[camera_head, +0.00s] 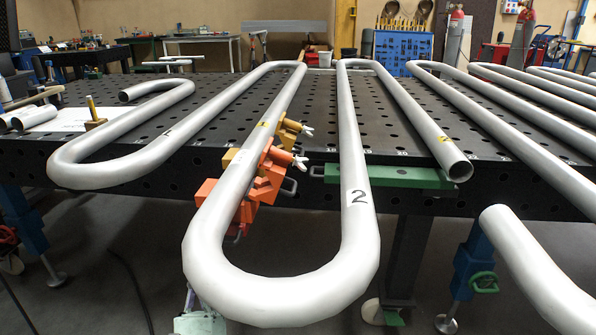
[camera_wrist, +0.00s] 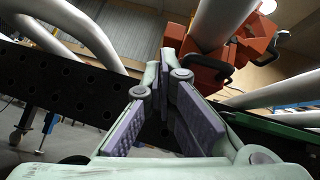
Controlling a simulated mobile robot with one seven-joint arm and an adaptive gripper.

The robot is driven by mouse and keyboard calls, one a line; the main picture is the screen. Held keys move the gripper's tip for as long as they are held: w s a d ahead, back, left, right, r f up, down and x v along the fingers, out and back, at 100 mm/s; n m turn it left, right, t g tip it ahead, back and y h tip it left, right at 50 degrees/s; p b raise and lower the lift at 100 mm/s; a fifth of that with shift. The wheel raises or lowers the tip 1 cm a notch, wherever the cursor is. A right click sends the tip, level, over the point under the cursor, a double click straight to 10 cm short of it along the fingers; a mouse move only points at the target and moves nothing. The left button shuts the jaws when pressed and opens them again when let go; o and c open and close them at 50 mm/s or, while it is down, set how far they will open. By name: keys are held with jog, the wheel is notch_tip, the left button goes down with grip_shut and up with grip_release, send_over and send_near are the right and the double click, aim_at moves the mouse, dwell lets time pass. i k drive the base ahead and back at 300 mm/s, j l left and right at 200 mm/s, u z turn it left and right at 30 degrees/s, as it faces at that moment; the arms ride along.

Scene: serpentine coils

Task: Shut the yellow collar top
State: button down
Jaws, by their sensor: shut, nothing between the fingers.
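The yellow collar (camera_head: 289,133) sits on the left leg of the long grey pipe loop (camera_head: 345,130) in the head view, near the table edge, with a pale-tipped fastener to its right. The pipe hides part of it, and I cannot tell how its top stands. An orange-red collar (camera_head: 262,188) sits nearer on the same pipe and shows above my fingers in the wrist view (camera_wrist: 195,72). My gripper (camera_wrist: 173,62) is shut and empty, its fingertips below the orange-red collar. In the head view, pale parts of my gripper show beneath the pipe bend.
The black perforated table (camera_head: 310,135) carries several bent pipes. A green bar (camera_head: 390,177) lies along its front edge. A separate pipe end (camera_head: 510,230) juts in at the lower right. The open floor shows below the table.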

aim_at(288, 129)
jog(key=i+l, duration=0.15)
jog(key=l, duration=0.2)
jog(key=i+l, duration=0.2)
jog(key=l, duration=0.2)
jog(key=i+l, duration=0.15)
jog(key=l, duration=0.2)
